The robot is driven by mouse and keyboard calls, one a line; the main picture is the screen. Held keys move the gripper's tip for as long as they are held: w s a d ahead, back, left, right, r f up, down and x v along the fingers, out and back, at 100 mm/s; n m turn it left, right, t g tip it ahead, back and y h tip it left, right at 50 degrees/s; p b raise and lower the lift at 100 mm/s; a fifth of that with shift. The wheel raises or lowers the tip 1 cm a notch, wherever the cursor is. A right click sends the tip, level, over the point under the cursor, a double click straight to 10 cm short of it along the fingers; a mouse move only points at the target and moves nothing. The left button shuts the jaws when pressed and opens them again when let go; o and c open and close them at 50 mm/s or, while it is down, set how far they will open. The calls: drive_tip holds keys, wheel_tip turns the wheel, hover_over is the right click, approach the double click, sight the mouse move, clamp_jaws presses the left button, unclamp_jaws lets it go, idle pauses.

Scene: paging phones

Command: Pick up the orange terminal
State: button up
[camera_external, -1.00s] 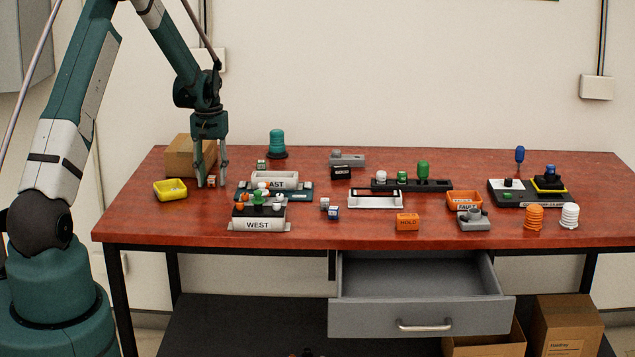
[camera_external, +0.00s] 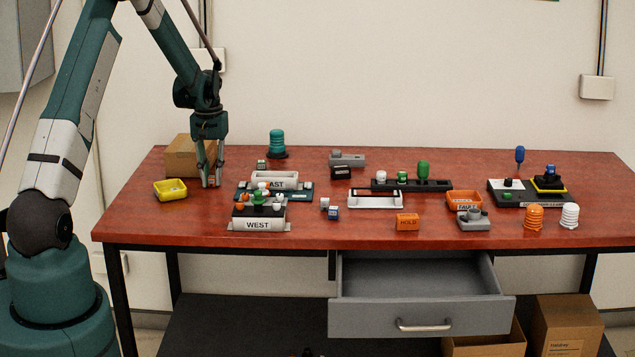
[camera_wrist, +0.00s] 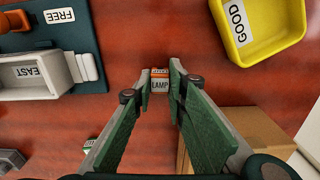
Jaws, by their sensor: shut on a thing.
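The orange terminal (camera_wrist: 160,74), a small block with a pale label reading "LAMP", sits between my fingertips in the wrist view. My gripper (camera_wrist: 160,86) is shut on it, one finger on each side. In the outside view my gripper (camera_external: 211,184) points down at the left part of the red-brown table, with its fingertips near the tabletop. The terminal is mostly hidden by the fingers there. I cannot tell whether it touches the table.
A yellow bin (camera_external: 170,190) marked "GOOD" stands just left of my gripper. A cardboard box (camera_external: 183,158) is behind it. The "EAST" station (camera_external: 275,183) is close on the right, the "WEST" station (camera_external: 258,224) nearer the front. A drawer (camera_external: 419,300) hangs open below.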

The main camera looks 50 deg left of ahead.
sight(212, 177)
drive_tip(key=shift+r, duration=0.1)
wheel_tip(212, 177, up, 10)
idle(0.7)
